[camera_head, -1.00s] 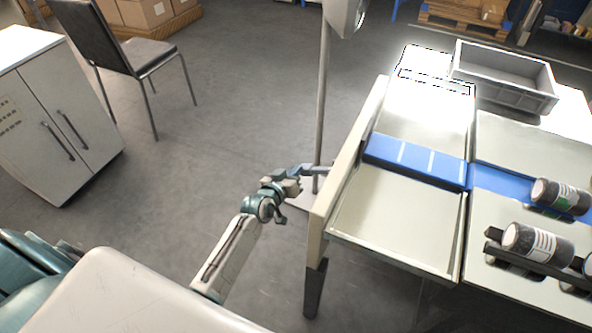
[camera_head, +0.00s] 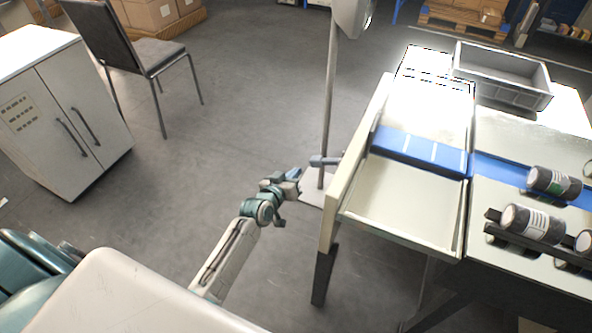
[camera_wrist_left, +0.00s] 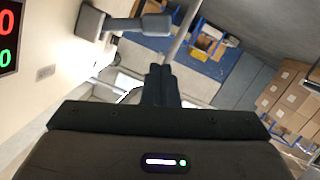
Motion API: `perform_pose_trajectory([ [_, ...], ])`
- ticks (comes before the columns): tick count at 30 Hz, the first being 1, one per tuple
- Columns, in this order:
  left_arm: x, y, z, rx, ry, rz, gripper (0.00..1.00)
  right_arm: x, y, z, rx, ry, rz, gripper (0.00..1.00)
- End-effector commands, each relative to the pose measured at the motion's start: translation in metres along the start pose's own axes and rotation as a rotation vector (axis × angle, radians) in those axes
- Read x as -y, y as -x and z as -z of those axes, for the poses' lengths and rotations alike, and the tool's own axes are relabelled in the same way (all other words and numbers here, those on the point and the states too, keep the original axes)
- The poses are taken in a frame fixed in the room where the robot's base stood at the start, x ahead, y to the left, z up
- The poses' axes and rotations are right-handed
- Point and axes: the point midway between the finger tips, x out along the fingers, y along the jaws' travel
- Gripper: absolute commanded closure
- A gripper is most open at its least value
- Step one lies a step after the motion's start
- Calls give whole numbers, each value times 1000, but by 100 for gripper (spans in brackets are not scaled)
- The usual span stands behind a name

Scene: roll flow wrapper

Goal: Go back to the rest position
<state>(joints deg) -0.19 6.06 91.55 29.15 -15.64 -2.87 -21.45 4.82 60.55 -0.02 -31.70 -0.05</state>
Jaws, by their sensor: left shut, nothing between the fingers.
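My left gripper (camera_head: 294,174) is out over the floor, to the left of the work table (camera_head: 333,215) and apart from it. In the left wrist view my left gripper's fingers (camera_wrist_left: 161,84) are together with nothing between them. My left arm reaches up from the bottom of the head view. My right gripper is not in any view.
The table carries a blue strip (camera_head: 420,148), a grey crate (camera_head: 502,78) and dark rolls with white labels (camera_head: 533,223). A pole (camera_head: 328,110) stands beyond my gripper. A white cabinet (camera_head: 65,115) and a chair (camera_head: 125,50) stand left. The floor between is clear.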

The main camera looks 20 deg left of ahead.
Motion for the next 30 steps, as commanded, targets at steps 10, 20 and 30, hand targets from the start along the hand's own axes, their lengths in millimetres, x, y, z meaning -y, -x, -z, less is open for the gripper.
perform_pose_trajectory([
  [10, 9, 4, -24, 46, -10, 20, 100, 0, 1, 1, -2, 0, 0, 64],
  [20, 85, 79, -221, 451, -114, 175, 100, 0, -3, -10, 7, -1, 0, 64],
  [30, 149, 247, -407, 917, -235, 298, 100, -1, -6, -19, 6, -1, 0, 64],
])
